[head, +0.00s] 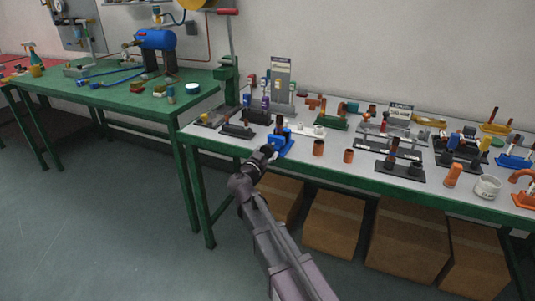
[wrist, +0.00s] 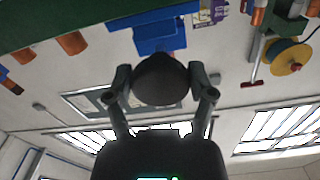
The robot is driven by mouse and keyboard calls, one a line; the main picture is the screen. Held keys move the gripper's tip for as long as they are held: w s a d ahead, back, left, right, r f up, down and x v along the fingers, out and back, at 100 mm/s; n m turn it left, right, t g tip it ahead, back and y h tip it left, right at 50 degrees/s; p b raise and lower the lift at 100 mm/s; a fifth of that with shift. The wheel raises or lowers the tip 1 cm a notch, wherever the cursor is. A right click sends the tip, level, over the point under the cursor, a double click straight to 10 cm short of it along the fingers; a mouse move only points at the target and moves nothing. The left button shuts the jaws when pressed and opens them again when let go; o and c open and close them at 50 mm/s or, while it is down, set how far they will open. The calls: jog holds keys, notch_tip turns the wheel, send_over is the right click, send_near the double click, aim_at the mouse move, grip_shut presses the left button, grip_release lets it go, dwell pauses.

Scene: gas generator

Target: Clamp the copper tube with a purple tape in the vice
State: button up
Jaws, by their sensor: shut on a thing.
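A small blue vice (head: 283,143) stands at the front edge of the grey tabletop. A copper-brown tube (head: 279,122) stands upright at the vice; I cannot make out purple tape on it, nor whether the jaws grip it. My gripper (head: 267,152) is at the near side of the vice. In the wrist view, my gripper (wrist: 162,84) is shut on a dark round knob (wrist: 161,80), with the blue vice body (wrist: 158,34) just beyond.
Two short copper pieces (head: 318,148) (head: 348,156) stand right of the vice. A dark holder (head: 237,131) is to its left, and a black holder (head: 398,171) with tubes is further right. Cardboard boxes (head: 333,225) sit under the table. The floor at left is clear.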

jog(key=shift+s+m, duration=0.1)
jog(key=shift+m, duration=0.5)
jog(key=o, duration=1.1)
jog(key=shift+s, duration=0.1)
jog(key=v, duration=1.1)
jog(key=shift+s+a, duration=0.15)
jog(key=shift+s, duration=0.2)
